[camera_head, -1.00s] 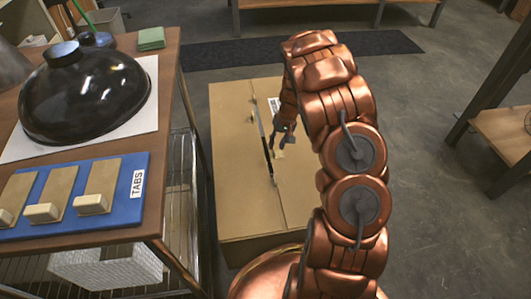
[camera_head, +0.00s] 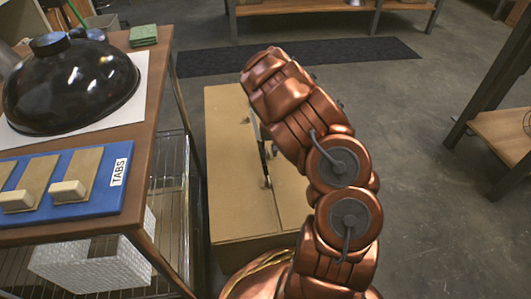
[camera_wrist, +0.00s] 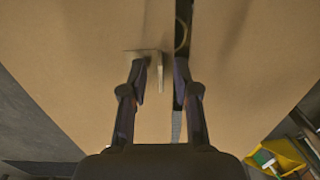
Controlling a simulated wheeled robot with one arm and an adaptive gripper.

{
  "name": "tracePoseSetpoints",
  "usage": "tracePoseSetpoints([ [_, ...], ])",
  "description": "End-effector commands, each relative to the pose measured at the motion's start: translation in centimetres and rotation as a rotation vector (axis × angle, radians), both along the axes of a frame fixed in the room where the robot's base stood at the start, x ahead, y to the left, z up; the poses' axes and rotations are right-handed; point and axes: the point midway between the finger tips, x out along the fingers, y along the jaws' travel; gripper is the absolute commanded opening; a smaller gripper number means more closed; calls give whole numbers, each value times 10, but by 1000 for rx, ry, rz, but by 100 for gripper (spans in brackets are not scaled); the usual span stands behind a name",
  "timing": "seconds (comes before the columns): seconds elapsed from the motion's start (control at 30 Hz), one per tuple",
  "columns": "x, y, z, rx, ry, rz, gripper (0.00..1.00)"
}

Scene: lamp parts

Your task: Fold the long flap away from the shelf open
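The cardboard box (camera_head: 228,190) stands on the floor beside the shelf, with two long flaps on top. The flap away from the shelf (camera_head: 292,200) lies on the right, partly hidden by my arm. A dark slit (camera_head: 263,152) runs between the flaps, and both look about flat. In the wrist view, a small beige tab (camera_wrist: 159,76) stands up from the cardboard beside the dark gap (camera_wrist: 182,40). My gripper (camera_wrist: 161,75) is open, its fingers apart, with the tab between them in the picture. Contact cannot be told. The head view hides the gripper behind my arm.
The shelf (camera_head: 150,190) at left carries a dark domed object (camera_head: 70,90) and a blue TABS board (camera_head: 105,195). A dark mat (camera_head: 300,57) lies behind the box. A wooden table (camera_head: 505,130) stands at right. The floor right of the box is clear.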

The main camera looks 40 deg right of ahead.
Motion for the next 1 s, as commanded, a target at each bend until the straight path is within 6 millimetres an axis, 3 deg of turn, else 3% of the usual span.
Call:
tracePoseSetpoints([
  [0.67,0,0,7,-6,2,-1,30],
  [0.77,-3,0,28,-18,6,-3,30],
  [1.0,-22,8,126,-72,30,-18,30],
])
